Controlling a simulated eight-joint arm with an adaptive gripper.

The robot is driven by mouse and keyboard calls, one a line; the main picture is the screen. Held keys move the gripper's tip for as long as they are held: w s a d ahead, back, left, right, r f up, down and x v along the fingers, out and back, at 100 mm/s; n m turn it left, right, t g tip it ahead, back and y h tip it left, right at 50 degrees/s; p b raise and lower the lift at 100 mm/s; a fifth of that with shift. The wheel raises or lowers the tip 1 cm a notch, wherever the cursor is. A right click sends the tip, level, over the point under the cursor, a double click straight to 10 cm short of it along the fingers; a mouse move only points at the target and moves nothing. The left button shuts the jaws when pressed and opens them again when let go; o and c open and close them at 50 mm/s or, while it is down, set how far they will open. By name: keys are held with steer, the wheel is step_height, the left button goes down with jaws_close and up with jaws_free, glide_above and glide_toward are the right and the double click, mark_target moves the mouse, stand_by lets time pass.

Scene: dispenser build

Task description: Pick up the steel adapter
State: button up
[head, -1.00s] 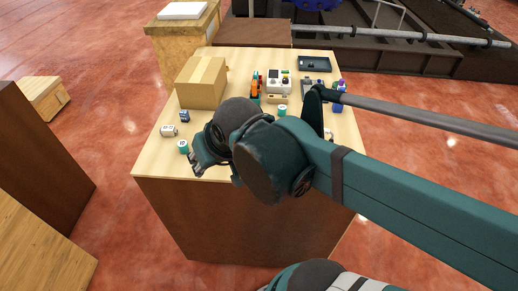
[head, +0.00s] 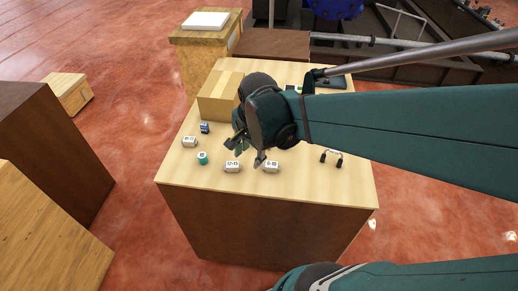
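My gripper (head: 247,157) is over the front half of the table, its dark fingers spread apart with nothing visible between them. Two small pale grey-white blocks with dark markings, a left one (head: 232,167) and a right one (head: 271,167), lie close to the fingertips. A similar block (head: 189,141) lies farther left. I cannot tell which of these, if any, is the steel adapter. A teal cylinder with a white top (head: 202,158) stands left of the gripper. My arm hides much of the table's back right.
The light wooden table top (head: 310,185) has free room at the front right. A cardboard box (head: 219,97) stands behind my gripper. A small dark blue item (head: 204,127) lies in front of it. A dark U-shaped piece with pale ends (head: 331,157) is at the right.

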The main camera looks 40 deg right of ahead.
mark_target(271, 164)
steer(key=d+m+g+p, duration=0.1)
steer(key=d+m+p, duration=0.1)
steer(key=m, duration=0.1)
steer(key=s+d+m+g+p, duration=0.1)
steer(key=d+m+p, duration=0.1)
steer(key=d+m, duration=0.1)
steer(key=d+f+m+p, duration=0.1)
steer(key=d+m+p, duration=0.1)
steer(key=m, duration=0.2)
steer(key=shift+s+d+m+g+y, duration=0.15)
steer(key=shift+d+m+g+y, duration=0.25)
steer(key=shift+f, duration=0.1)
steer(key=shift+f, duration=1.25)
steer(key=shift+f, duration=0.15)
steer(key=shift+d+f+b, duration=0.2)
steer(key=shift+f+b, duration=0.2)
steer(key=shift+f, duration=2.05)
steer(key=c, duration=1.1)
